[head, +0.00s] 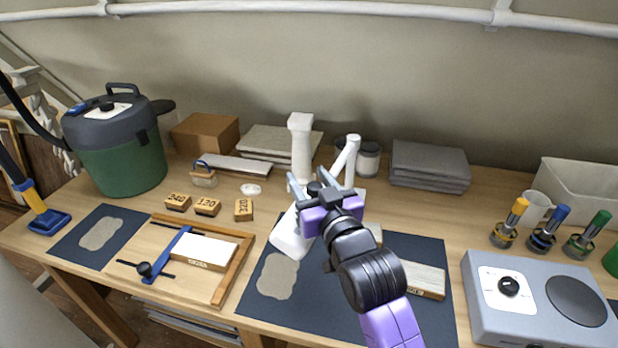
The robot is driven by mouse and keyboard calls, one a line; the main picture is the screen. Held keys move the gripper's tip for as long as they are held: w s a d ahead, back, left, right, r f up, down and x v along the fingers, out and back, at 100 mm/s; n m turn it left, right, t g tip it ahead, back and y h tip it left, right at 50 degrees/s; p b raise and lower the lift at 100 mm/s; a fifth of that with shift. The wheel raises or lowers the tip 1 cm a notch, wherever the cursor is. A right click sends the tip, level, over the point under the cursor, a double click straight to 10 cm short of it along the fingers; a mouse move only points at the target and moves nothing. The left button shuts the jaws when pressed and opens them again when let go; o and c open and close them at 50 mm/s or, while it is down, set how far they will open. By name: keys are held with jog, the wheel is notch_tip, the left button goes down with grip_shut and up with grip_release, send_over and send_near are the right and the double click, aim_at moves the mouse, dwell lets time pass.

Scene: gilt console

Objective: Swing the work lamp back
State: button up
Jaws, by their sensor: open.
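The white work lamp (347,155) stands near the middle of the bench, with a slanted white arm rising behind my gripper. A white rounded piece (290,238), which looks like its head, hangs over the dark mat, left of my wrist. The joint between these parts is hidden by my gripper. My gripper (312,187) has purple and black parts and is open. It overlaps the lamp in the picture; whether it touches the lamp I cannot tell. A white square-topped column (301,150) stands just behind; whether it belongs to the lamp is unclear.
The dark mat (420,250) carries a wooden block (425,281). A frame with a blue bar (170,254) and small numbered blocks (207,206) lie left. A green vacuum (122,150) stands far left. Grey stacked sheets (430,166) and a hotplate (540,300) are right.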

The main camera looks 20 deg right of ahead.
jog(key=shift+c, duration=0.4)
grip_shut()
jog(key=shift+f, duration=0.1)
dwell(1.0)
